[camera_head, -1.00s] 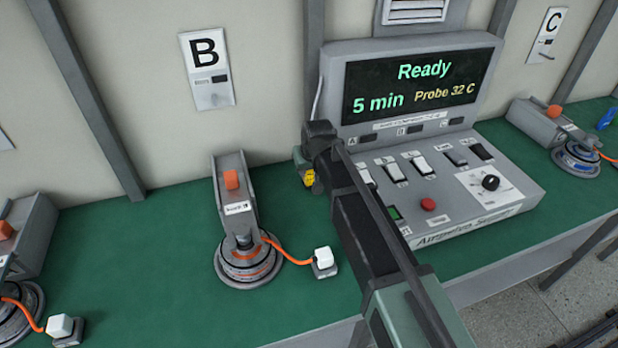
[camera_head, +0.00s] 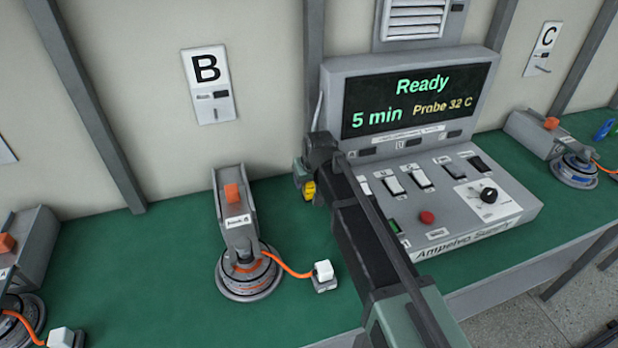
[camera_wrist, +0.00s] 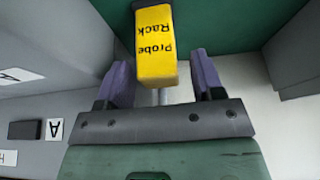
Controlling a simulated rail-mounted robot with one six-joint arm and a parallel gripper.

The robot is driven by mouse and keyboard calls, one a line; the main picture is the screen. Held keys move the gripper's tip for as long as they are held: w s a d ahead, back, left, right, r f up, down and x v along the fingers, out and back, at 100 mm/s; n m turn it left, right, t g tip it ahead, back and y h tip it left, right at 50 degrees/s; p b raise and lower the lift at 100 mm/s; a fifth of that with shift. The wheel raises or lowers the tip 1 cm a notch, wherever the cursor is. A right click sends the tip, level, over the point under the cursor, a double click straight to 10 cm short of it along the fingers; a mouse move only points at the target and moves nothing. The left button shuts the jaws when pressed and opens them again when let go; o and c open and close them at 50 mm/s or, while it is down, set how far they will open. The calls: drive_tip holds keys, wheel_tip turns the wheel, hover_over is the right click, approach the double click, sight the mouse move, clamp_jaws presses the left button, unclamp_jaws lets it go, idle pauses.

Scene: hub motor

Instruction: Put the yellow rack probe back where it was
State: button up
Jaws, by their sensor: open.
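The yellow rack probe (camera_wrist: 155,50), a block marked "Probe Rack", shows in the wrist view between the two purple fingers of my gripper (camera_wrist: 162,68). A gap shows on each side of it, so the fingers are open and not closed on it. A thin pale rod shows below the block. In the head view, the yellow probe (camera_head: 310,190) is a small patch beside the end of my gripper (camera_head: 303,178), left of the console. My arm and gripper hide much of that spot, and I cannot tell what the probe rests on.
The grey console (camera_head: 478,222) reads "Ready", "5 min" and "Probe 32 C". A hub motor (camera_head: 248,278) on a stand under panel B (camera_head: 208,85) has an orange lead to a white plug (camera_head: 323,270). Similar stations stand at both sides.

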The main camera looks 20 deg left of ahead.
drive_tip(key=p+v, duration=0.9)
drive_tip(key=v, duration=0.2)
drive_tip(key=d, duration=0.4)
drive_tip(key=s+d+m+h, duration=0.1)
drive_tip(key=d, duration=0.4)
drive_tip(key=s+d+f+m, duration=0.1)
drive_tip(key=d, duration=0.4)
drive_tip(key=shift+g+b, duration=0.3)
drive_tip(key=shift+g, duration=0.1)
drive_tip(key=s+d, duration=0.1)
drive_tip(key=d, duration=0.2)
drive_tip(key=s+d+m, duration=0.1)
drive_tip(key=d, duration=0.2)
drive_tip(key=s+d+m+h, duration=0.1)
drive_tip(key=d, duration=0.2)
drive_tip(key=shift+s+d+f+g, duration=0.15)
drive_tip(key=shift+s+d+g, duration=0.15)
drive_tip(key=shift+g, duration=0.1)
drive_tip(key=s+d+m+g, duration=0.2)
drive_tip(key=s+d+m, duration=0.1)
drive_tip(key=s+d, duration=0.6)
drive_tip(key=d, duration=0.4)
drive_tip(key=shift+s+d+f+h, duration=0.15)
drive_tip(key=shift+s+d+h, duration=0.05)
drive_tip(key=shift+h, duration=0.2)
